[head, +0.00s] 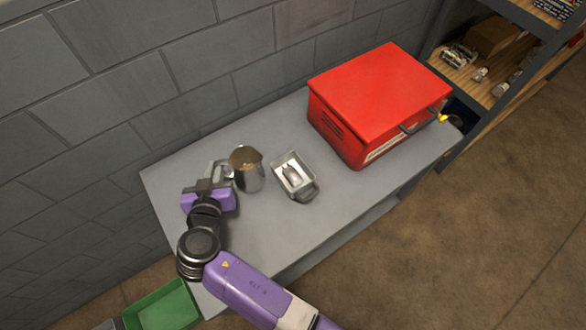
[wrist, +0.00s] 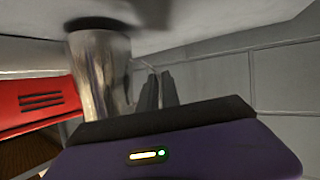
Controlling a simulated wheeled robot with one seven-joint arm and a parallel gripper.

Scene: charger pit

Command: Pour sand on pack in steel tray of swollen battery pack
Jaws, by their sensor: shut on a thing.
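A metal jug (head: 247,171) with brown sand showing inside its mouth is at the left part of the grey table. My gripper (head: 226,170) is at its left side and shut on it, seemingly by the handle, which is mostly hidden. The jug looks upright; I cannot tell whether it touches the table. In the wrist view the shiny jug (wrist: 100,75) stands beside my dark fingers (wrist: 160,90). The steel tray (head: 280,183) lies just right of the jug, with the pale grey battery pack (head: 292,174) inside. No sand shows on the pack.
A big red metal box (head: 375,95) stands on the grey table (head: 265,225) right of the tray; it also shows in the wrist view (wrist: 40,105). A block wall (head: 140,90) runs behind. A green bin (head: 165,308) is below left, and wooden shelves (head: 478,85) are at right.

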